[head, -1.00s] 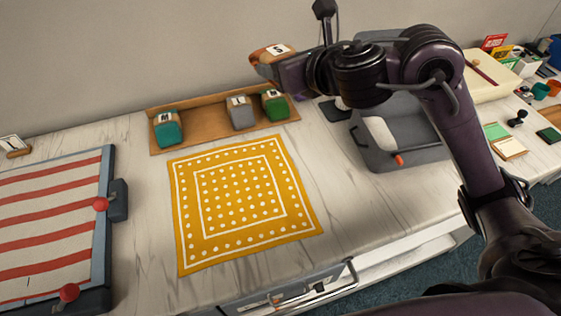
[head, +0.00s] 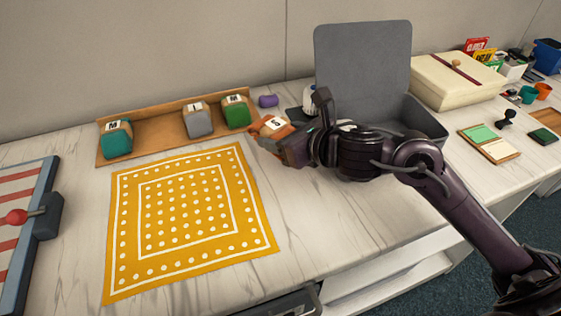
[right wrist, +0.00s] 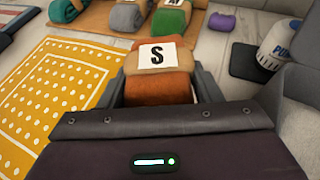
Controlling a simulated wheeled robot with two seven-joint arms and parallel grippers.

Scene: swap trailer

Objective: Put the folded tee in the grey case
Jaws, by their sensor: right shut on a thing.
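My right gripper (head: 277,142) is shut on a folded orange tee (head: 270,131) with a tan band and a white label marked S. The tee (right wrist: 157,88) also shows between the fingers in the right wrist view. It is held between the yellow cloth and the case. The grey case (head: 362,56) stands open at the back right, with its lid upright. My right arm hides much of the inside of its tray, and I cannot see what lies there. My left gripper is not in view.
A wooden tray (head: 160,144) at the back holds a teal, a grey and a green folded tee. A yellow dotted cloth (head: 190,215) lies in front. A purple roll (head: 268,101) and a white canister (head: 309,97) stand near the case. A cream box (head: 455,82) is to its right.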

